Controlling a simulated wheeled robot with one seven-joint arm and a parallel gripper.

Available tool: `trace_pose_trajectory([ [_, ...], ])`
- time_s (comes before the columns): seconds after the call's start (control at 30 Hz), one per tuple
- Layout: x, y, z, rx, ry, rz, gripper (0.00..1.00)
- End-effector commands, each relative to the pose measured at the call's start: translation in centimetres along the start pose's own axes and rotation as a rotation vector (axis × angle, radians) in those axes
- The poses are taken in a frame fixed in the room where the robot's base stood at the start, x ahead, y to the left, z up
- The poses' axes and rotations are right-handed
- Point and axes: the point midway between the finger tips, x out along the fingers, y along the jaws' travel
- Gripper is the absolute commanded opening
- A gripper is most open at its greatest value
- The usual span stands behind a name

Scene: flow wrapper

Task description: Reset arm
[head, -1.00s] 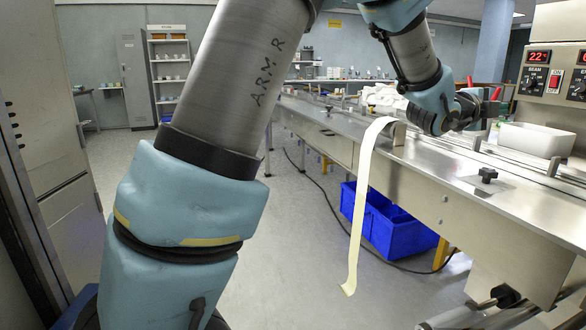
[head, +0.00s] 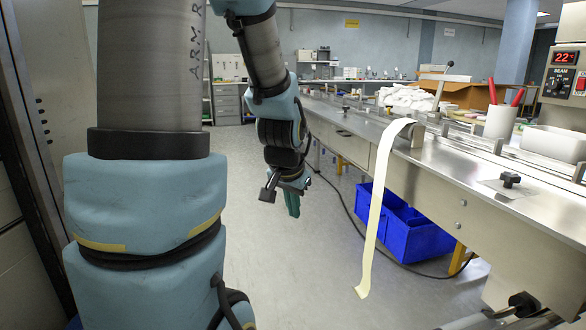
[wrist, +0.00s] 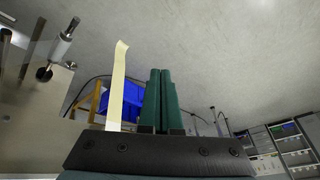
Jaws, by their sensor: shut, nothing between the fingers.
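My gripper (head: 292,205) hangs over the floor to the left of the metal machine table (head: 470,195) in the head view, fingers pointing down. In the wrist view its two green fingers (wrist: 159,100) lie side by side, shut, with nothing between them. My arm is bent, with its forearm hanging clear of the table. A long pale yellow strip (head: 375,205) hangs from the table edge, to the right of the gripper and apart from it. The strip also shows left of the fingers in the wrist view (wrist: 118,85).
Blue crates (head: 415,238) stand on the floor under the table. A dark cable (head: 340,205) runs across the floor. On the table are a white cup with red-handled tools (head: 499,122), a white tray (head: 553,143) and a black knob (head: 510,180). The floor around my gripper is open.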

Motion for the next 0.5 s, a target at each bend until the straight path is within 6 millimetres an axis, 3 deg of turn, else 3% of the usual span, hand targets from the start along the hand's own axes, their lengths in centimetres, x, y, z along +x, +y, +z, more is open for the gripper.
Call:
trace_pose_trajectory([
  [0.1, -0.6, -1.1, 5.4, -0.2, -0.129, 0.005, 0.0],
  [0.27, -1.9, -1.2, 11.7, -0.448, -0.288, 0.012, 0.0],
  [0.5, -6.9, -1.8, 9.4, -0.444, -0.288, 0.013, 0.0],
])
